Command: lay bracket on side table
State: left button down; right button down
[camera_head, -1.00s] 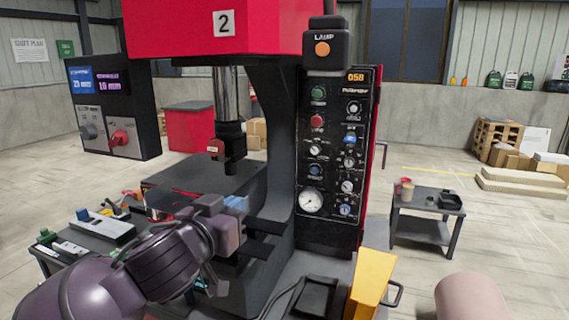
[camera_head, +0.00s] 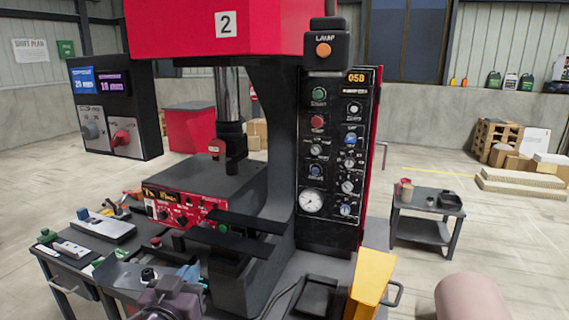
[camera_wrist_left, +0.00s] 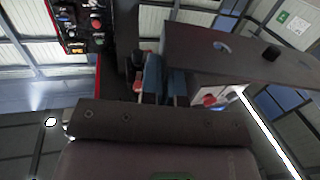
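My left gripper (camera_head: 188,275) is low at the lower left of the head view, in front of the press and by the near table. In the left wrist view its two blue-padded fingers (camera_wrist_left: 165,80) stand a short way apart. A dark flat plate with an oval hole (camera_wrist_left: 225,62), perhaps the bracket, reaches right from close to the fingertips there. I cannot tell whether the fingers grip it. The left table (camera_head: 70,268) and a small table (camera_head: 425,232) at the right both show; which is the side table is unclear. My right gripper is not in view.
The red press (camera_head: 215,30) with its black control panel (camera_head: 338,150) fills the middle. Dark bars (camera_head: 240,222) jut out in front of it.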

pick_arm(q)
jog(key=s+a+f+n+y, duration=0.1)
jog(key=s+a+f, duration=0.2)
jog(key=f, duration=0.4)
jog(key=shift+s+f+y, duration=0.4)
jog(key=shift+s, duration=0.1)
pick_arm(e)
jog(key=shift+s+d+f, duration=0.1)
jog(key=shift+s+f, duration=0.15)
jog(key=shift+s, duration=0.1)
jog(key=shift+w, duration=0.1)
